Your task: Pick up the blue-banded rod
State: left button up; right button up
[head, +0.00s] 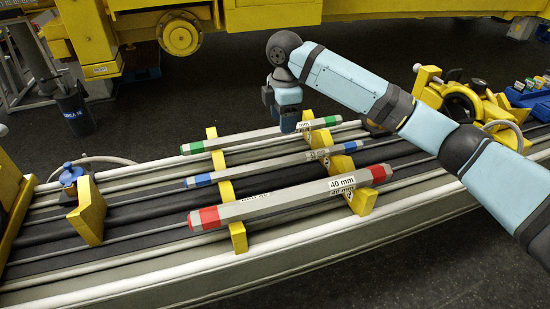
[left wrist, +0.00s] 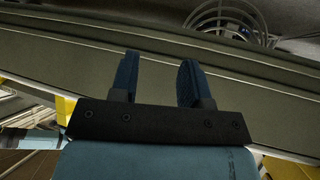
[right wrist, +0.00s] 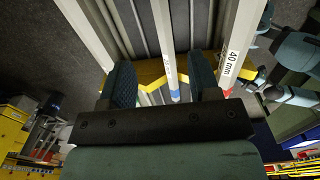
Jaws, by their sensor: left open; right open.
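The blue-banded rod (head: 262,164) is a thin grey bar with blue ends, lying between the green-banded rod (head: 250,138) and the thicker red-banded rod (head: 290,198). My right gripper (head: 288,122) points down over the rods and hides part of the green-banded rod in the head view. In the right wrist view, my right gripper (right wrist: 160,68) is open, and the blue-banded rod (right wrist: 167,55) shows between its fingers. I cannot tell whether the fingertips reach its height. My left gripper (left wrist: 158,68) is open and empty, facing a grey-green beam.
Yellow notched holders (head: 226,190) carry the rods on a long grey beam (head: 130,275). A yellow block (head: 90,212) stands at the left. Yellow clamp parts (head: 462,100) stand at the right. A large yellow frame (head: 225,16) is behind. Dark floor lies between.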

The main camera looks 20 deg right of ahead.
notch_tip(320, 180, down, 2)
jog(key=s, duration=0.1)
send_over(281, 159)
jog(key=f, duration=0.4)
jog(key=shift+s+d+f, duration=0.15)
jog(key=shift+d+f, duration=0.15)
jog(key=shift+f, duration=0.6)
jog(key=f, duration=0.5)
jog(key=shift+w+a+f, duration=0.1)
jog(key=shift+w+a, duration=0.1)
jog(key=shift+a, duration=0.05)
pick_arm(q)
jog(key=shift+s+d+f, duration=0.1)
jog(key=shift+s+f, duration=0.15)
jog(key=shift+s, duration=0.35)
jog(key=shift+s+d+f, duration=0.1)
jog(key=shift+s+f, duration=0.15)
jog(key=shift+s, duration=0.3)
pick_arm(e)
grip_shut()
